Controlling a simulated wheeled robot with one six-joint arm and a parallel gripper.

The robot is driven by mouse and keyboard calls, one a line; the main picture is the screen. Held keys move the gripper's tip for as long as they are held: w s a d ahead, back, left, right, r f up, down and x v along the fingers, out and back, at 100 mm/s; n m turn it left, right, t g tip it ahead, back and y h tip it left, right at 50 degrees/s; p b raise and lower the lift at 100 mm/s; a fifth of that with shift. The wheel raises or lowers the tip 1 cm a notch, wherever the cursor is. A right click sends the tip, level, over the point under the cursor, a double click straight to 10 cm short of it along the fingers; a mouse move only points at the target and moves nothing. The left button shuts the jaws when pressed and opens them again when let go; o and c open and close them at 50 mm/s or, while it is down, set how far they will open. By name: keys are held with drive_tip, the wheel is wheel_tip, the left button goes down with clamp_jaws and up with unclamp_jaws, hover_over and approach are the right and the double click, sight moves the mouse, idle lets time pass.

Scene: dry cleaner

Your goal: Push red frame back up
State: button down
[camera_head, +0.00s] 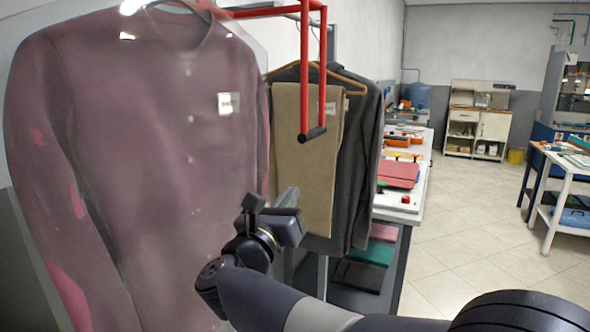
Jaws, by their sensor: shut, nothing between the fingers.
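The red frame (304,70) is a bent tube structure at the top centre, with bars running left toward the wall and long bars hanging down. A black grip or bar (314,134) joins its lower end, in front of the hanging trousers. My gripper (272,198) is shut and empty, below and left of the black grip and apart from it. It is in front of the trousers' lower left edge and beside the bagged maroon garment. The frame's left end is partly hidden behind that garment.
A maroon garment in clear plastic (140,150) fills the left. Beige trousers (290,190) and a dark jacket (360,160) hang behind the frame. A worktable (412,212) with folded items stands right of them. The tiled floor (470,225) further right is clear.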

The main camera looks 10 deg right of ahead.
sight(307, 76)
drive_tip(key=w+d+r+p, duration=0.4)
drive_tip(key=w+r+p, duration=0.1)
drive_tip(key=w, duration=0.3)
drive_tip(key=shift+d+r, duration=0.15)
drive_tip(key=shift+r, duration=0.5)
drive_tip(key=shift+w, duration=0.15)
wheel_tip(307, 76, up, 15)
drive_tip(key=p, duration=0.5)
drive_tip(key=shift+r+p, duration=0.15)
drive_tip(key=shift+p, duration=0.25)
drive_tip(key=shift+r, duration=0.1)
